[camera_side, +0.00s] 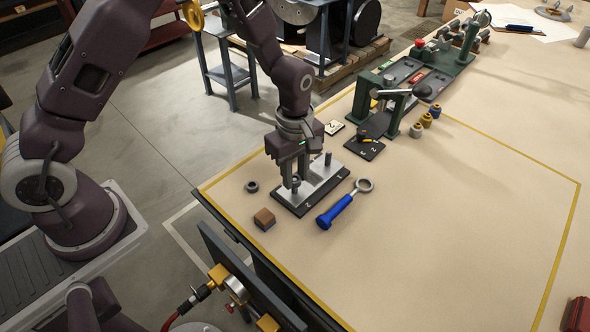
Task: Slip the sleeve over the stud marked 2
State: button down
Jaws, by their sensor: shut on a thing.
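A dark base with a pale metal top plate (318,180) lies near the table's left edge, with the marks 2 and 1 on its front rim. An upright grey stud (328,158) stands by the mark 1. My gripper (296,181) points down over the end marked 2 and is shut on a small grey piece, which looks like the sleeve (296,183). The fingers and the piece cover the stud marked 2. I cannot tell whether the sleeve is around that stud or just above it.
A dark ring (252,186) and a brown block (264,218) lie left of the base. A blue-handled ring tool (345,203) lies close on its right. A green press (385,112) and small spools (427,120) stand farther back.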

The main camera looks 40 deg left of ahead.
aim_at(295, 179)
jog(key=shift+f, duration=1.5)
jog(key=c, duration=1.1)
grip_release()
jog(key=shift+o, duration=0.2)
notch_tip(295, 179, up, 10)
jog(key=shift+f, duration=0.25)
notch_tip(295, 179, up, 7)
